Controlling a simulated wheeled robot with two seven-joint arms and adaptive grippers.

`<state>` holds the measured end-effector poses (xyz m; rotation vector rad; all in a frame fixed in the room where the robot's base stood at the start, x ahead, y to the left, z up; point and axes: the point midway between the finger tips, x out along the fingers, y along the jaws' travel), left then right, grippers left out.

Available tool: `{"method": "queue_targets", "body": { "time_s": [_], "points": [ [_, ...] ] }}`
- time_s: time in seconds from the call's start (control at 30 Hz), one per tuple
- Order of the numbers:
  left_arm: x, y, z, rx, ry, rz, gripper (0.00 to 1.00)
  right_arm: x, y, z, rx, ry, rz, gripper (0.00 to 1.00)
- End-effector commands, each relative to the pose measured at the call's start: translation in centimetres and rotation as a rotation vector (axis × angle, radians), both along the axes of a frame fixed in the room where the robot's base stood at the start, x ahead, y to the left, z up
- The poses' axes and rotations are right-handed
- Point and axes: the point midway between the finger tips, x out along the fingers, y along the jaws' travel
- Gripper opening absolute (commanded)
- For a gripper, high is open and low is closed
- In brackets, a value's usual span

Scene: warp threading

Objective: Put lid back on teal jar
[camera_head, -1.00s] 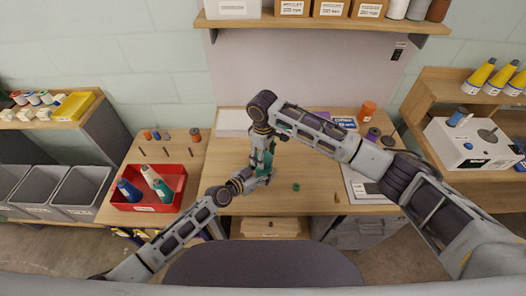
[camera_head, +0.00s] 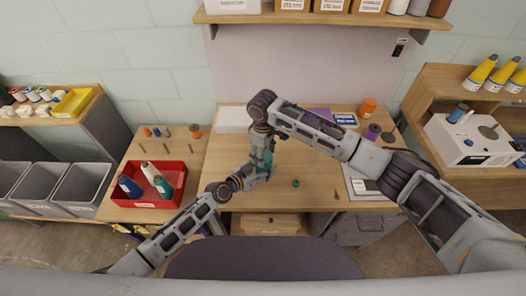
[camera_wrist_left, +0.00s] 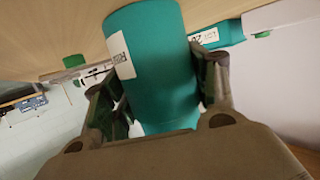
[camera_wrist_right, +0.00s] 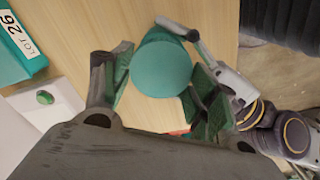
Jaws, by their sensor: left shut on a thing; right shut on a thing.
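The teal jar (camera_wrist_left: 155,65), with a white label, is between the fingers of my left gripper (camera_wrist_left: 160,95), which is shut on it. In the head view the jar (camera_head: 263,158) is over the desk, partly covered by both hands. My right gripper (camera_wrist_right: 158,88) is above it, pointing down, shut on a round teal top (camera_wrist_right: 160,66) that looks like the lid. The left gripper's fingers show beside this top in the right wrist view. Whether the lid touches the jar or is seated on it, I cannot tell.
A small teal piece (camera_head: 296,183) lies on the desk (camera_head: 230,185) to the right of the jar. A teal box labelled LOT 26 (camera_wrist_right: 18,50) is near the hands. A red tray (camera_head: 150,203) with cones stands at left.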

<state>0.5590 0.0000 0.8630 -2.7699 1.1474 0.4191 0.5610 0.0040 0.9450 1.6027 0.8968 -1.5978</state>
Motion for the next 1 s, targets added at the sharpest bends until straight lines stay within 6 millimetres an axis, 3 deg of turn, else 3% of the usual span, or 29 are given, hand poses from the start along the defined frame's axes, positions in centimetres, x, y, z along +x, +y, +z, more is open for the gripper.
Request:
{"method": "queue_targets", "body": {
  "time_s": [1.0],
  "points": [
    [0.00,0.01,-0.01,0.000,0.000,0.000,0.16,-0.02,-0.02,-0.81,0.000,0.001,-0.001,0.46]
  ]
}}
